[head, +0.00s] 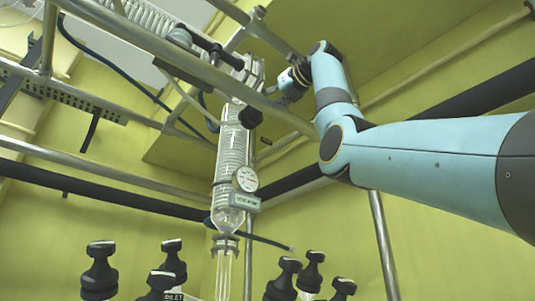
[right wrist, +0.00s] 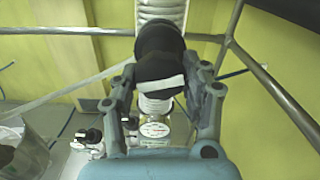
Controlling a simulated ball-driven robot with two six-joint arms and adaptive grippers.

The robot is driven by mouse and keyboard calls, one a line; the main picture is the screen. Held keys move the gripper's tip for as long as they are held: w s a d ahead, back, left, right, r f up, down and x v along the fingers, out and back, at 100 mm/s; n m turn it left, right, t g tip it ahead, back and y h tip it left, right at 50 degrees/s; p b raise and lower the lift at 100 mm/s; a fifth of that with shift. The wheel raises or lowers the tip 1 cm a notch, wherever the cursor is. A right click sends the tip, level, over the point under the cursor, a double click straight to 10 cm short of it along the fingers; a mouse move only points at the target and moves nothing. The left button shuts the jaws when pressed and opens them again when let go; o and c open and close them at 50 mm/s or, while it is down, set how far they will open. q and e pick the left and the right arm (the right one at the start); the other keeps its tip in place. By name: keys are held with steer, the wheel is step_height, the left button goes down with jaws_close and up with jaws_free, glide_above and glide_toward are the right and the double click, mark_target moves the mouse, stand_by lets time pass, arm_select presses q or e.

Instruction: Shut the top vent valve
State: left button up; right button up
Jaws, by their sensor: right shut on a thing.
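The vent valve's black knob (right wrist: 160,66) with a white stripe across its face fills the upper middle of the right wrist view. My right gripper (right wrist: 161,77) has a finger on each side of it and is shut on it. In the head view my right gripper (head: 279,95) is high up beside the glass column (head: 229,155), close to a black knob (head: 250,117) on that column. A metal rail passes near the gripper there, so the exact finger contact is hard to see. My left gripper is not in view.
A round gauge (head: 245,179) sits on the column below the knob and shows in the wrist view (right wrist: 155,129). A metal rail (head: 190,64) crosses beside the column top. Several black-handled valves (head: 99,272) stand along the bottom. Yellow walls surround the frame.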

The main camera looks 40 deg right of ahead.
steer(key=shift+f+m, duration=0.2)
steer(key=shift+m, duration=0.2)
steer(key=o, duration=1.2)
steer(key=shift+r, duration=0.1)
steer(key=s, duration=0.7)
steer(key=shift+s+d, duration=0.15)
steer(key=shift+d, duration=0.15)
